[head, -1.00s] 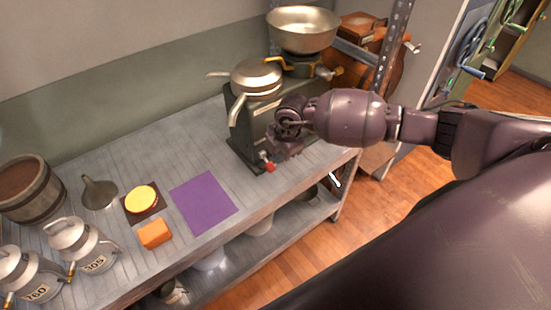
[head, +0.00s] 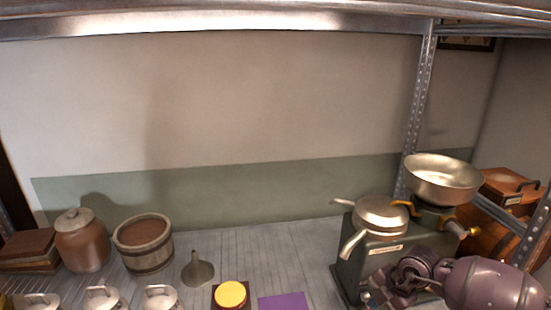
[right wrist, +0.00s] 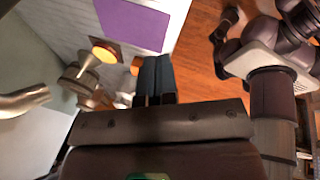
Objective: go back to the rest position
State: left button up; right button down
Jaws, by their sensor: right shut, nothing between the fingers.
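My right gripper (head: 376,292) is at the lower right of the head view, in front of the dark green machine (head: 348,262) with a metal pan on top. I cannot tell whether it touches the machine. In the right wrist view its two dark fingers (right wrist: 155,78) are together with nothing between them. The purple mat (right wrist: 133,24) shows beyond the fingertips there and at the bottom edge of the head view (head: 284,302). My left gripper is not in view.
A yellow disc (head: 231,294), a funnel (head: 197,269), a wooden bucket (head: 143,245) and a brown jar (head: 82,243) stand on the bench to the left. A metal upright (head: 418,105) rises behind the machine. The bench middle (head: 275,245) is clear.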

jog(key=w+a+r+t+y, duration=0.3)
jog(key=a+r+t+y, duration=0.8)
jog(key=r, duration=0.4)
jog(key=s+d+f+m+t+h, duration=0.1)
jog(key=s+d+f+m+h, duration=0.25)
jog(key=f+m+h, duration=0.35)
jog(key=s+d+f+m+t+h, duration=0.25)
jog(key=d+f+m+h, duration=0.2)
jog(key=m, duration=0.45)
jog(key=s+d+f+m+g+h, duration=0.1)
jog(key=s+d+f+m+g, duration=0.1)
jog(key=s+f, duration=0.4)
jog(key=s+d+f+m+g+h, duration=0.2)
jog(key=s+f, duration=0.5)
jog(key=s, duration=0.6)
jog(key=d+m+g, duration=0.1)
jog(key=m, duration=0.1)
jog(key=shift+f+m, duration=0.3)
jog(key=shift+m, duration=0.1)
